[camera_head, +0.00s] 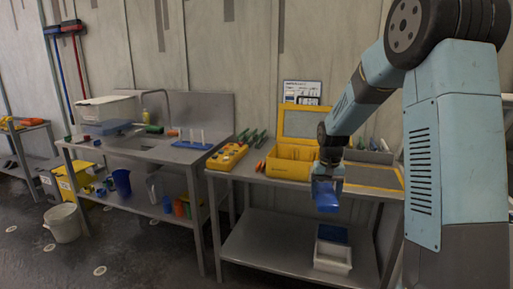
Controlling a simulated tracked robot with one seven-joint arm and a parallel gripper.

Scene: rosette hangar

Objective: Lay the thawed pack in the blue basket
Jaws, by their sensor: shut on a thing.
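My gripper (327,184) hangs in front of the right-hand table, fingers pointing down. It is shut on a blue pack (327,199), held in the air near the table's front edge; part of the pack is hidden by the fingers. A dark blue basket-like container (333,233) is on the lower shelf below, behind a white bin (333,258). I cannot tell how deep it is or whether it is empty. The pack is above it in the picture and apart from it.
The right-hand table (240,177) carries an open yellow case (293,160) and a yellow tray (228,156). The lower shelf (265,245) is clear left of the bins. A sink bench (100,150) stands left, with a blue jug (122,182) below. A white bucket (63,223) is on the floor.

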